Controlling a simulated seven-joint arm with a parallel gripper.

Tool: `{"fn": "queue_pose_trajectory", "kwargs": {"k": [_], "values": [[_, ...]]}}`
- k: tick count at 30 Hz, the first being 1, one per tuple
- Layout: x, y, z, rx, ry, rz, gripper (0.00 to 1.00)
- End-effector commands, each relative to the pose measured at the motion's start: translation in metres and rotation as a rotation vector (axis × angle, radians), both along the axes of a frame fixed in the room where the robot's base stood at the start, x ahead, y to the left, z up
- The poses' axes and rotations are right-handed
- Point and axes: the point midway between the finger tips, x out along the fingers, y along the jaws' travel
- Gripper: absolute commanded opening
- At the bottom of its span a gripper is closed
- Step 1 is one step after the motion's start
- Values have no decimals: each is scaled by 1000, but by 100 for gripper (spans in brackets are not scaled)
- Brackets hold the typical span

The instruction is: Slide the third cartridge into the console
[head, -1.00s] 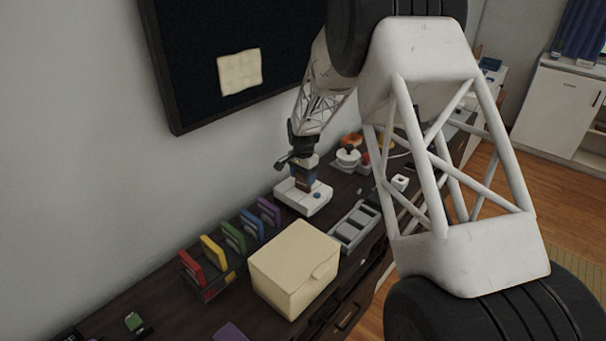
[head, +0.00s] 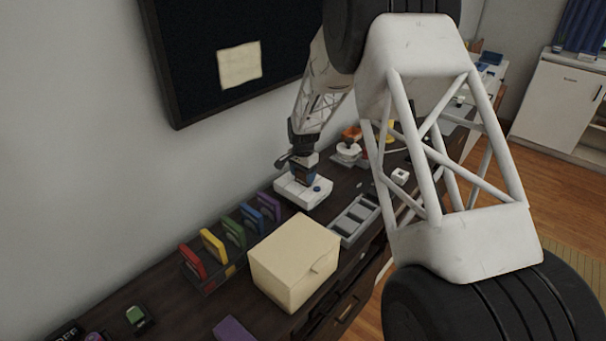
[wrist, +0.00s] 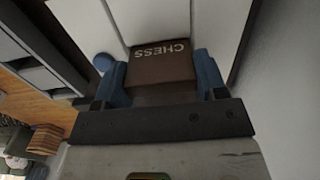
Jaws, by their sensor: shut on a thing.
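My gripper (head: 303,172) is low over the white console (head: 318,198), which has a blue round button. In the wrist view the blue fingers (wrist: 163,78) are shut on a brown cartridge (wrist: 158,65) labelled CHESS. The white console top (wrist: 155,18) shows around the cartridge, and the blue button (wrist: 103,62) is beside it. The cartridge is at the middle of the console; its lower end is hidden, so I cannot tell how deep it sits. Several coloured cartridges, among them a red one (head: 193,262) and a yellow one (head: 213,246), stand in a dark rack to the left.
A cream lidded box (head: 285,270) stands in front of the rack. A wall with a dark board (head: 205,90) is behind the desk. My arm blocks part of the right side.

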Motion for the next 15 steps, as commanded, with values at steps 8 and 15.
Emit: {"fn": "queue_pose_trajectory", "kwargs": {"k": [8, 15], "values": [[0, 0, 0, 0, 0, 0, 95], [0, 0, 0, 0, 0, 0, 95]]}}
